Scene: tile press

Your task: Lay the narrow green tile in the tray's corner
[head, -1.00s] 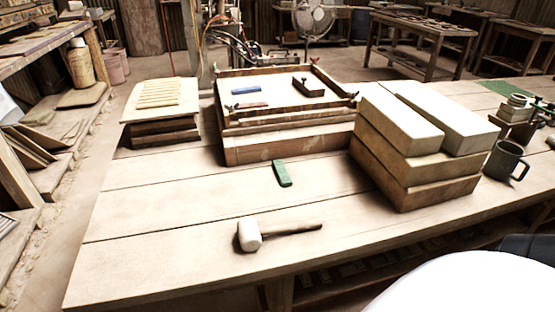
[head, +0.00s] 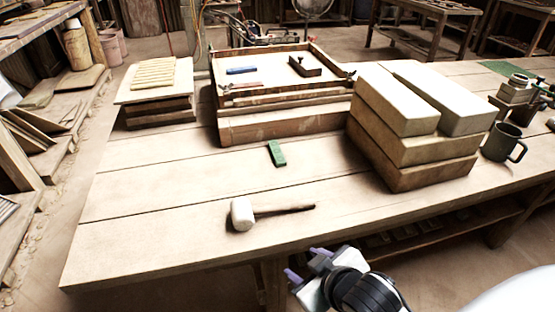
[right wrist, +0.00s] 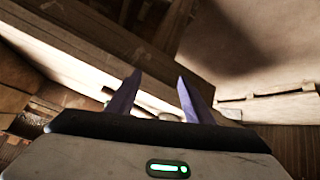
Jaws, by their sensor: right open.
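The narrow green tile (head: 276,153) lies flat on the workbench, in front of the tray and apart from it. The wooden tray (head: 335,110) has a pale floor and low rims, and stands raised on a wooden base. A blue tile (head: 241,70) and a dark angled block (head: 304,66) lie inside it. My right gripper (head: 306,263) is at the bench's front edge in the head view, open and empty, well short of the green tile. Its two purple fingers (right wrist: 158,82) stand apart in the right wrist view. My left gripper is not in view.
A white-headed mallet (head: 243,213) lies between the green tile and the front edge. Stacked blocks (head: 413,150) stand right of the tile, with a dark mug (head: 501,142) beyond. A board with pale strips (head: 156,74) is at the left. The bench's left front is clear.

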